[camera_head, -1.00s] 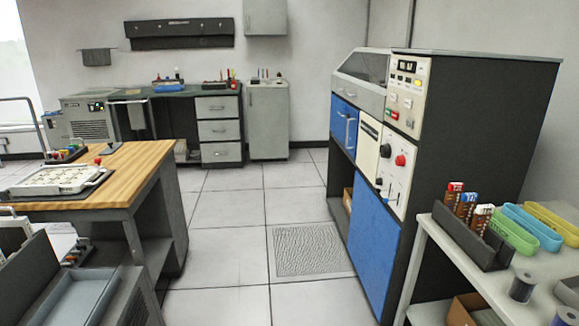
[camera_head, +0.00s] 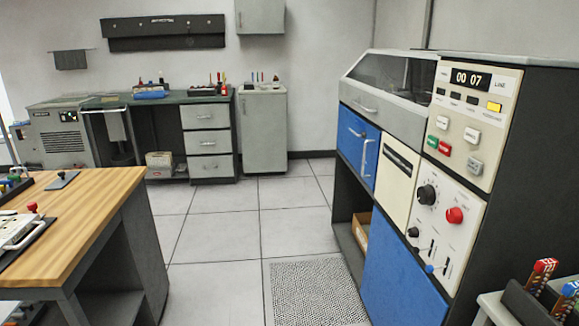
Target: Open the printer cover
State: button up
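The printer is a tall dark cabinet on the right with blue panels and a cream control panel (camera_head: 470,120) whose display reads 00 07. Its grey cover (camera_head: 385,110) has a dark see-through window and a silver handle (camera_head: 364,107) on the front edge. The cover looks closed. Below it is a blue door (camera_head: 355,150) with silver handles, beside a cream slotted panel (camera_head: 397,175). My gripper is not in view.
A wood-topped table (camera_head: 90,205) stands at the left. A perforated floor tile (camera_head: 315,290) lies before the printer. A cart (camera_head: 490,310) with tools is at the lower right. The tiled aisle between is clear. A workbench (camera_head: 205,97) lines the back wall.

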aim_at(361, 88)
jog(key=i, duration=2.55)
jog(key=i+z, duration=0.3)
jog(key=i+j+z, duration=0.1)
jog(key=z, duration=0.15)
